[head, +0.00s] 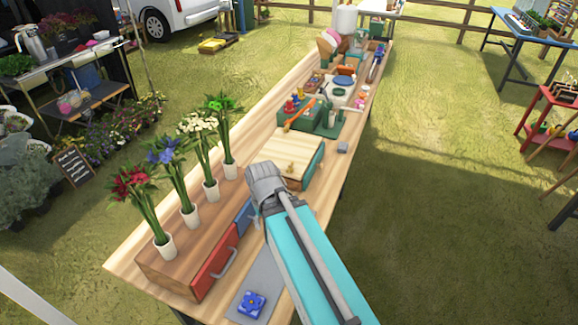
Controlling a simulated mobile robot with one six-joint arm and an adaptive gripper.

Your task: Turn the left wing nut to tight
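A low box with a pale wooden top and teal side (287,153) lies on the long wooden table, just beyond the grey end of my arm. A small brass-coloured piece (291,167) sits on its near part and could be a wing nut. It is too small for me to tell its shape or how tight it is. I cannot make out a separate left wing nut. My teal arm reaches in from the bottom right, and its grey joint covers the table close to the box's near left corner. My gripper fingers do not show.
A wooden stand (180,245) with red and blue drawers carries several white flower vases at the left. A green unit (322,118) and other items crowd the table beyond the box. A small grey block (342,147) sits near the right edge.

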